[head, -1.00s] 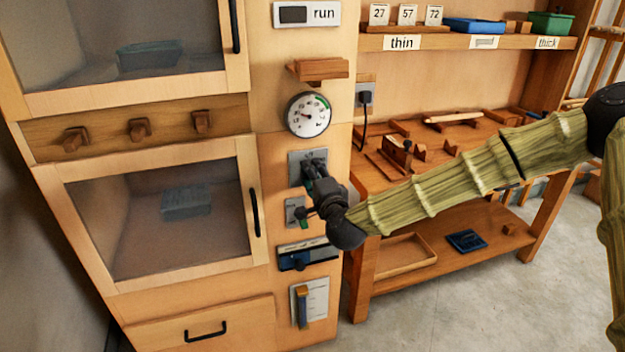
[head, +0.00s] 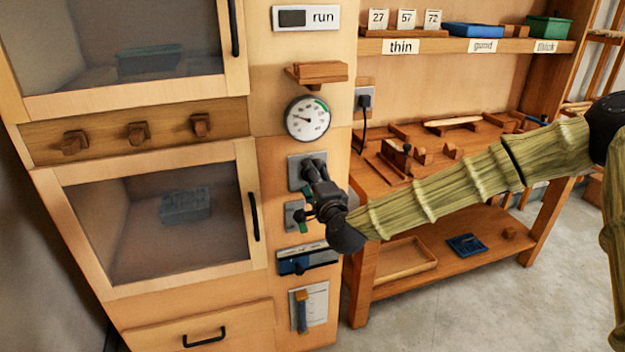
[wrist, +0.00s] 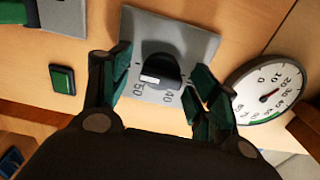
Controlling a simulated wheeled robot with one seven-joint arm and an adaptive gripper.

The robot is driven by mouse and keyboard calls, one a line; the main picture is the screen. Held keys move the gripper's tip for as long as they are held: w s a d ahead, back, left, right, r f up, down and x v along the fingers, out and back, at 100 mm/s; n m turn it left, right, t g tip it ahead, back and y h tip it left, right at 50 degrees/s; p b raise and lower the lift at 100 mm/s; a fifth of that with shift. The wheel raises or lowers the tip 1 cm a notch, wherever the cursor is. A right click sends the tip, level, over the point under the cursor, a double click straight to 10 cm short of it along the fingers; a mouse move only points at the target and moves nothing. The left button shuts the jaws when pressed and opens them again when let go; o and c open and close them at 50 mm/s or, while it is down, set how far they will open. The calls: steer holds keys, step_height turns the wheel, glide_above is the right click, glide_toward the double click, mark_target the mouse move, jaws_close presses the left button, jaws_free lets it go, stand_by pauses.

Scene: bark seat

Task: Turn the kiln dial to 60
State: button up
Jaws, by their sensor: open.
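The kiln dial is a round black knob (wrist: 161,72) with a white pointer mark, on a grey plate (wrist: 182,35). The pointer lies toward the printed 50 in the wrist view; a 40 is printed to its right. In the head view the plate (head: 294,172) shows behind my gripper (head: 314,170), which hides much of the dial. In the wrist view my gripper (wrist: 162,68) is open, with one green-padded finger on each side of the knob. Gaps show between fingers and knob.
A round white gauge (head: 307,118) with a red needle is above the dial; it also shows in the wrist view (wrist: 268,92). A green button (wrist: 62,79) sits beside the plate. A wooden ledge (head: 316,73) juts out above the gauge. A workbench (head: 440,160) stands right.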

steer(key=shift+s, duration=0.1)
steer(key=v, duration=1.2)
steer(key=s+f+n+g+p, duration=0.25)
steer(key=s+f, duration=0.25)
steer(key=f, duration=0.3)
steer(key=s+d+f+n+g+p, duration=0.1)
steer(key=s+f+n+g, duration=0.3)
steer(key=f, duration=0.5)
steer(key=s+f+n+g+p, duration=0.1)
steer(key=s+f+g+p, duration=0.15)
steer(key=s+f, duration=0.45)
steer(key=s+d+f+n+g+h+p, duration=0.2)
steer(key=s+d+f, duration=0.4)
steer(key=s+d, duration=0.3)
steer(key=s+d+f+n+g+h+p, duration=0.2)
steer(key=s+d, duration=0.7)
steer(key=s, duration=0.6)
step_height(320, 180, down, 4)
steer(key=n+g+h, duration=0.1)
steer(key=n+g, duration=0.1)
steer(key=g, duration=0.2)
steer(key=shift+n+h, duration=0.3)
steer(key=shift+n, duration=0.05)
steer(key=shift+s+r, duration=0.15)
steer(key=shift+c, duration=0.2)
